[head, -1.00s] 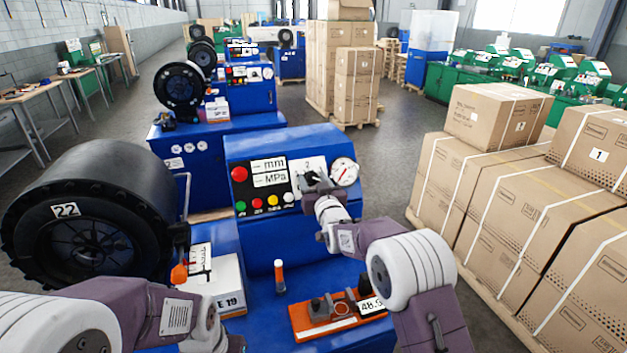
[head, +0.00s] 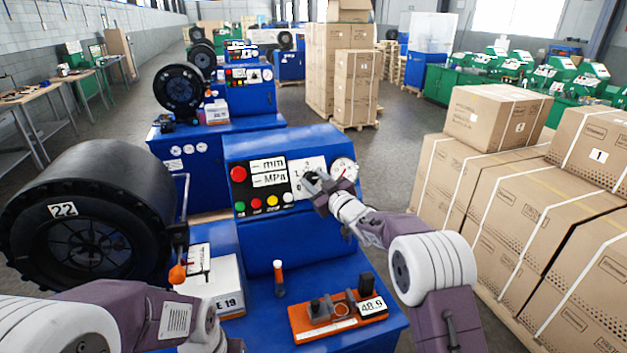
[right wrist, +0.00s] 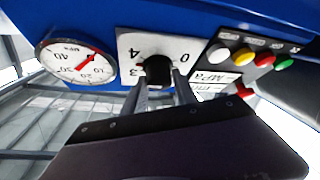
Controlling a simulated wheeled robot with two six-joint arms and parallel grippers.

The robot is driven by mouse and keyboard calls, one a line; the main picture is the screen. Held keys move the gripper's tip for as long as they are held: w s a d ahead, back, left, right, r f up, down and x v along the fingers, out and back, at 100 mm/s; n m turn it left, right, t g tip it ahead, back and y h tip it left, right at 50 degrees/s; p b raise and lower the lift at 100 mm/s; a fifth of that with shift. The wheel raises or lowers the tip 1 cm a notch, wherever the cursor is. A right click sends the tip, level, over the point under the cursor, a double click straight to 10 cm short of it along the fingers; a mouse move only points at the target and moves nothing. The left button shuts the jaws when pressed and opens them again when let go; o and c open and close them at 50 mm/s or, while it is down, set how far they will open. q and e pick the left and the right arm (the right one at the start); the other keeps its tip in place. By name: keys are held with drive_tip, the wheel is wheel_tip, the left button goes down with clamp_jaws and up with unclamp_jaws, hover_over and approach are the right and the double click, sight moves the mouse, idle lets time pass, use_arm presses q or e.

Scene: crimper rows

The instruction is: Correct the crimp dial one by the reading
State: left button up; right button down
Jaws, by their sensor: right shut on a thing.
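The crimp dial is a black knob (right wrist: 158,70) on a white plate with numbers, 0, 3 and 4 among them, on the blue crimper's front panel. My right gripper (right wrist: 160,88) is shut on the knob, one finger on each side. In the head view the right gripper (head: 314,184) covers most of the dial, and its pointer is hard to make out. An orange gauge (head: 336,319) on the blue bench carries a white label reading 48.9 (head: 372,306). My left arm shows at lower left, but its fingers are out of view.
A round pressure gauge (head: 344,170) sits right of the dial, with coloured buttons (head: 271,201) on its left. Stacked cartons (head: 520,200) rise at right.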

drive_tip(key=n+g+p, duration=0.1)
drive_tip(key=n+p, duration=0.1)
drive_tip(key=n+g+y+p, duration=0.1)
drive_tip(key=n+p, duration=0.1)
drive_tip(key=n+g+y+p, duration=0.1)
drive_tip(key=n+p, duration=0.1)
drive_tip(key=shift+d+r, duration=0.15)
drive_tip(key=shift+r, duration=0.2)
drive_tip(key=shift+w+f+n+g+y+p, duration=0.15)
drive_tip(key=shift+n+g+p, duration=0.15)
drive_tip(key=shift+n+p, duration=0.35)
drive_tip(key=shift+s+n+g+y+p, duration=0.15)
drive_tip(key=shift+n+g+p, duration=0.15)
drive_tip(key=shift+n+p, duration=0.35)
drive_tip(key=shift+w, duration=0.1)
drive_tip(key=c, duration=1)
unclamp_jaws()
drive_tip(key=shift+o, duration=0.2)
